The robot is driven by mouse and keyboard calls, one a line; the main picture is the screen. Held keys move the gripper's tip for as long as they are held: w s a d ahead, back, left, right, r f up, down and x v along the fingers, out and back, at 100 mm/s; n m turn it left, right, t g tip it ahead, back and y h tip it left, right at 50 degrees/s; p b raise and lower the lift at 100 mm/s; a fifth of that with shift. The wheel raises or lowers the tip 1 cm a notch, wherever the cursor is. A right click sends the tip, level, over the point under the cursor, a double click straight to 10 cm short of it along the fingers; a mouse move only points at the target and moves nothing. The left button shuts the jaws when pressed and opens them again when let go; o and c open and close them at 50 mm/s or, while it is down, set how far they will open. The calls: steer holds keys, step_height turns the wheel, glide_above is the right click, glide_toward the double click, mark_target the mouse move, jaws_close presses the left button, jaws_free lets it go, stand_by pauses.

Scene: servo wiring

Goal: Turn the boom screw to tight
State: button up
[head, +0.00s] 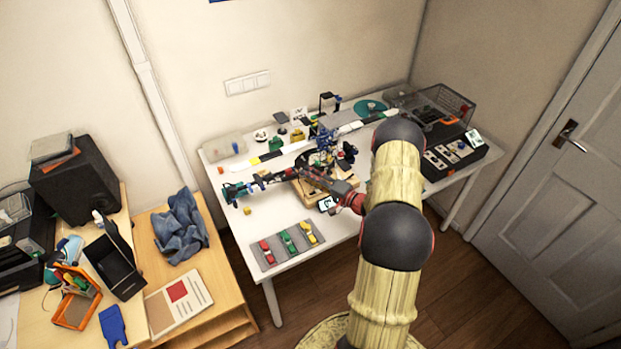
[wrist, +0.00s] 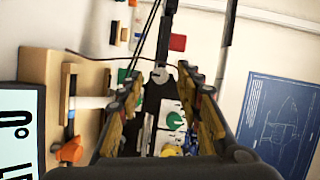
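My gripper (wrist: 160,82) is open in the wrist view, its two fingers apart at left and right. A small grey round part (wrist: 160,75) at the lower end of a dark rod (wrist: 167,40) shows between the fingertips; I cannot tell whether they touch it. I cannot tell for sure which part is the boom screw. An orange knob (wrist: 70,150) sits at the left on a light wooden block (wrist: 88,75), outside the fingers, beside a screen (wrist: 18,125) reading 0°. In the head view, my arm reaches over the white table (head: 285,212), and the fingertips are too small to make out.
A grey tray (head: 268,259) with red, green and yellow pieces lies at the table's front left. A dark case (head: 462,160) and wire basket (head: 450,100) stand at the right. Cluttered small parts fill the table's middle and back. A blue sheet (wrist: 283,122) shows in the wrist view.

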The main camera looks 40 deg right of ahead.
steer(key=shift+s, duration=0.1)
steer(key=s+d, duration=0.1)
steer(key=s, duration=1)
steer(key=shift+s+d+r, duration=0.35)
steer(key=shift+d, duration=0.05)
